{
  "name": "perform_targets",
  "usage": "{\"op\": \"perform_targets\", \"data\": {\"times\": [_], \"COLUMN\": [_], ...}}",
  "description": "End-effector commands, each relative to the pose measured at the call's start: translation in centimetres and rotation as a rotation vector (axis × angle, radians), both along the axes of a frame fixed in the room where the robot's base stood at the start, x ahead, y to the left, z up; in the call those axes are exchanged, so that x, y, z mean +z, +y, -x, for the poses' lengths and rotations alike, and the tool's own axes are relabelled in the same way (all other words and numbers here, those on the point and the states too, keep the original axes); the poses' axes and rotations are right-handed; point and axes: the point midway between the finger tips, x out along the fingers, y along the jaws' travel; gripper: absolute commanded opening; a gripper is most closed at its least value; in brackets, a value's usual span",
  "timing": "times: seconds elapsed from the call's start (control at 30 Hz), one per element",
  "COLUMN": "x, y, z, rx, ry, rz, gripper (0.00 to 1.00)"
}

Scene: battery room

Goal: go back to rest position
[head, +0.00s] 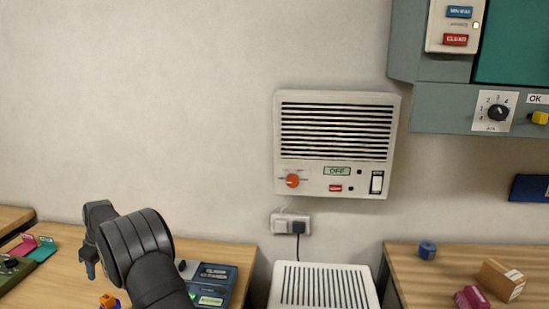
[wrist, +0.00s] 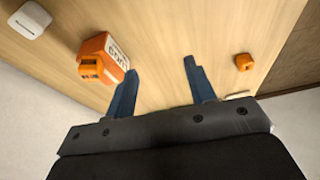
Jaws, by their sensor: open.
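My gripper (wrist: 158,80) points down at the wooden table (wrist: 165,30) in the wrist view. Its two blue fingers are apart, and only bare wood shows between them. A small orange block (wrist: 243,62) lies apart, to the right of the fingers.
A white piece (wrist: 30,19) lies at the wrist view's upper left. On the left table stand a dark blue panel (head: 212,285) and a pink-and-green item (head: 38,248). A wall unit (head: 337,177) hangs above a white slatted box (head: 325,289). The right table (head: 440,262) holds small objects.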

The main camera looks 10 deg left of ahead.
Motion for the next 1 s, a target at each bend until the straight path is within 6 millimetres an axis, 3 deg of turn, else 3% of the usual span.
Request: {"op": "perform_targets", "data": {"times": [0.4,0.83,0.87,1.0], "x": [-3.6,-4.1,-4.1,-4.1], "y": [5.2,5.9,5.9,5.9], "z": [2.7,3.1,3.1,3.1], "rx": [0.008,0.005,0.005,0.005], "ry": [0.001,0.000,0.000,0.000], "rz": [0.000,0.000,0.000,0.000], "gripper": [0.50,0.50,0.52,0.80]}}
